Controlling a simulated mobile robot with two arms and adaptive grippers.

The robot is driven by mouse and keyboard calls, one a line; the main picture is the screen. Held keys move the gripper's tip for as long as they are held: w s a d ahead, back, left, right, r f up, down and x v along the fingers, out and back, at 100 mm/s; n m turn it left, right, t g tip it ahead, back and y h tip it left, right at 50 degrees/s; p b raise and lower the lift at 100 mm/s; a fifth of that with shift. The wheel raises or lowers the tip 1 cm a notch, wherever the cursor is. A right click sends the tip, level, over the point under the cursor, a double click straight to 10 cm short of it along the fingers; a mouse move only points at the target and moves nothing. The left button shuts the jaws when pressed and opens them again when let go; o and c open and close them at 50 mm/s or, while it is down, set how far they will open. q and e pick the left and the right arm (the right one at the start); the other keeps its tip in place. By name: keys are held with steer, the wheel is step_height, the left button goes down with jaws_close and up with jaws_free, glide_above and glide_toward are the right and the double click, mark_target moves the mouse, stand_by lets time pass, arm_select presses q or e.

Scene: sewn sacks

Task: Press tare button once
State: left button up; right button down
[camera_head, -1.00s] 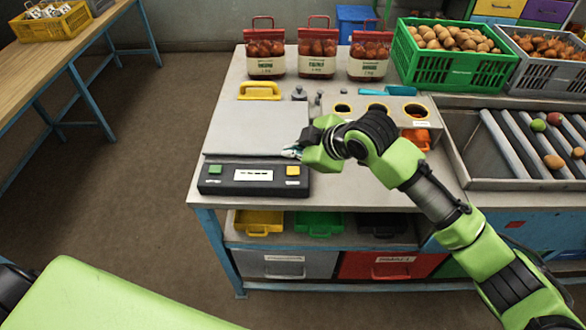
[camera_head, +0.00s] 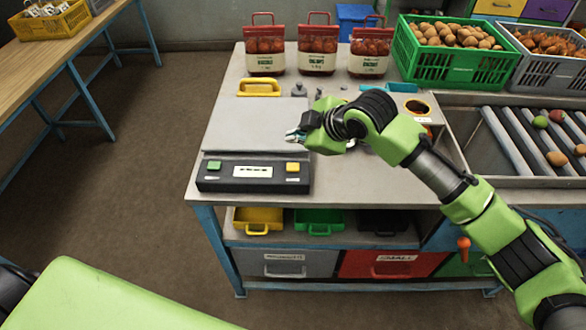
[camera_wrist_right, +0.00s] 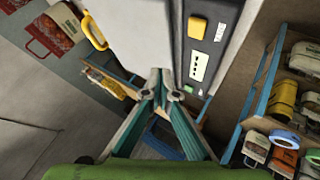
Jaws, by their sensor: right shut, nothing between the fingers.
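The dark scale console (camera_head: 220,181) runs along the front of the grey weighing plate (camera_head: 248,125). It has a green button (camera_head: 213,165) at its left, a white display (camera_head: 252,171) in the middle and a yellow button (camera_head: 293,167) at its right. My left gripper is not in view.
Three red-topped sacks (camera_head: 317,50) stand at the back of the table, beside a green potato crate (camera_head: 450,60). A roller tray (camera_head: 540,140) is at the right. An orange object (camera_head: 463,243) shows below the tabletop.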

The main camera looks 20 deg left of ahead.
steer(key=b, duration=0.5)
glide_above(294, 168)
step_height(294, 168, down, 6)
steer(key=shift+d+r, duration=0.1)
steer(key=shift+r, duration=0.15)
steer(key=shift+f, duration=0.8)
steer(key=shift+f, duration=0.2)
steer(key=shift+f, duration=0.25)
